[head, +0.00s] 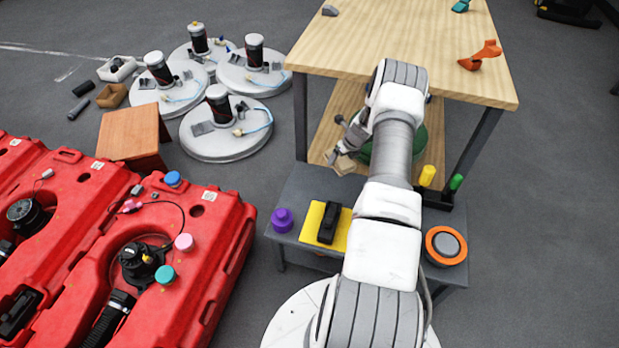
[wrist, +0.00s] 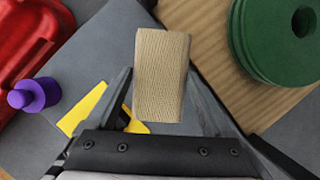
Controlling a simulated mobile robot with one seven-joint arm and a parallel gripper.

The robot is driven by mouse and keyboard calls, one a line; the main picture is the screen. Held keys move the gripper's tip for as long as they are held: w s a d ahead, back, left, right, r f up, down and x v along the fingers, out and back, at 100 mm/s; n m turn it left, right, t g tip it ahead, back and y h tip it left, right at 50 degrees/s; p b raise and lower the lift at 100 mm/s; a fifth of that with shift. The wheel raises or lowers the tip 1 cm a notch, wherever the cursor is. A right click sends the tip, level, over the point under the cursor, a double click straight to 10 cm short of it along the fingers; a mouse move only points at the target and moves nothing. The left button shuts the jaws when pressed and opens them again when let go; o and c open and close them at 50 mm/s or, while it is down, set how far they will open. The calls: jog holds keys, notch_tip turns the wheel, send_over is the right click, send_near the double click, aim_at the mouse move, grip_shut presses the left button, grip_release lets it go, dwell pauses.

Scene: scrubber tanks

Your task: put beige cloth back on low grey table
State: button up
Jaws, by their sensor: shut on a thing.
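The beige cloth (wrist: 160,72) is a folded, textured block between the fingers of my gripper (wrist: 165,105), which is shut on it. In the head view the cloth (head: 345,164) shows small, held by my gripper (head: 347,150) in front of the wooden table's lower shelf. The low grey table (head: 297,192) stands below and in front of it; my arm hides much of its middle. In the wrist view the grey tabletop (wrist: 105,48) lies beneath the cloth, which appears above it and apart from it.
The table bears a purple knob (head: 282,220), a yellow mat (head: 314,232) with a black item, an orange-rimmed disc (head: 446,246), and yellow (head: 427,175) and green (head: 456,182) cylinders. A green disc (wrist: 285,40) is on the wooden shelf. Red tanks (head: 220,225) stand left.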

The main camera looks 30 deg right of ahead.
jog(key=w+a+f+b, duration=0.1)
jog(key=w+a+f, duration=0.1)
jog(key=w, duration=0.1)
jog(key=w+a+f+b, duration=0.1)
jog(key=w+a+f, duration=0.1)
jog(key=w, duration=0.1)
jog(key=w+a+f+b, duration=0.2)
jog(key=w+a+f, duration=0.1)
jog(key=shift+f+b, duration=0.95)
jog(key=shift+f, duration=1.05)
jog(key=shift+f, duration=0.1)
jog(key=o, duration=0.9)
